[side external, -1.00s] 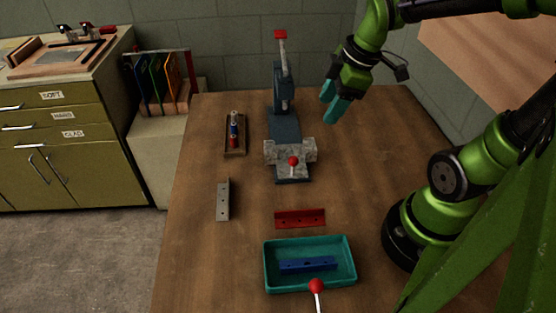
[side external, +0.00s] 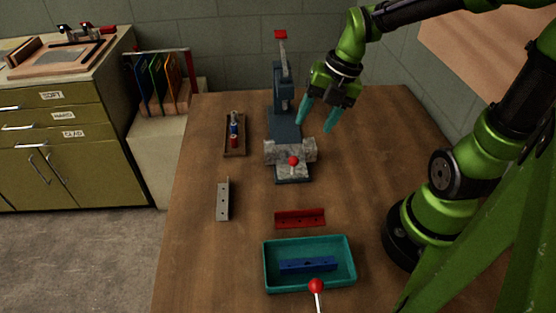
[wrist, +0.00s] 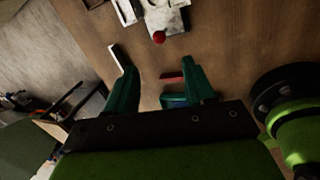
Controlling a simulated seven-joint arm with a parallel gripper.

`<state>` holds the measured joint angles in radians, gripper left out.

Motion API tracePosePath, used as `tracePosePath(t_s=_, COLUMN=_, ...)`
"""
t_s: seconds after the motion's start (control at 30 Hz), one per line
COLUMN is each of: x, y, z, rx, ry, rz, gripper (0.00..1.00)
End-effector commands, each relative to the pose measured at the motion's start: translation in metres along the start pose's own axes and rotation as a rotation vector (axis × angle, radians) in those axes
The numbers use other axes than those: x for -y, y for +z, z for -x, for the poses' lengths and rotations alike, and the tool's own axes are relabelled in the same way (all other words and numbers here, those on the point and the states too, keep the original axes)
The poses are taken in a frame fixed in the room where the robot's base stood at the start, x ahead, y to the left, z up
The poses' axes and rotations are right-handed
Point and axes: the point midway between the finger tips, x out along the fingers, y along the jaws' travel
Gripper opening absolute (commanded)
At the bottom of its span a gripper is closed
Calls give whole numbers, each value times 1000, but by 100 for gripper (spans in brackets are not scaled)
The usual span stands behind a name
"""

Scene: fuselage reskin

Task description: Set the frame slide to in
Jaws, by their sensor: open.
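The frame slide is not labelled, so I cannot tell for sure which part it is. A blue-grey press (side external: 284,122) stands at the back of the table with a red-tipped lever on top. At its foot is a grey block with a red ball knob (side external: 293,161); the knob also shows in the wrist view (wrist: 159,38). My gripper (side external: 316,128) is open and empty, with teal fingers, above and just right of the grey block. In the wrist view, the gripper's fingers (wrist: 162,86) are spread apart, with the knob beyond them.
A teal tray (side external: 268,270) holds a blue bracket (side external: 307,265). A second red knob (side external: 316,286) stands at its front. A red bracket (side external: 300,218), a grey bracket (side external: 223,199) and a wooden holder (side external: 235,150) lie on the table.

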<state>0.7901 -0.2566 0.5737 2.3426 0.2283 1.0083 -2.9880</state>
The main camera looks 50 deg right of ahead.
Motion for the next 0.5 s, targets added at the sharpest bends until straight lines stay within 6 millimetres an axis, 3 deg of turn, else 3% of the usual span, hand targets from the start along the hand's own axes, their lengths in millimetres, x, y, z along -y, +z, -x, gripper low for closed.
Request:
tracePosePath(t_s=0.17, x=1, y=0, z=-32, rx=-5, ry=0, rz=-5, gripper=54)
tracePosePath(t_s=0.5, x=1, y=-1, z=-67, rx=-7, ry=-4, rz=-2, gripper=54)
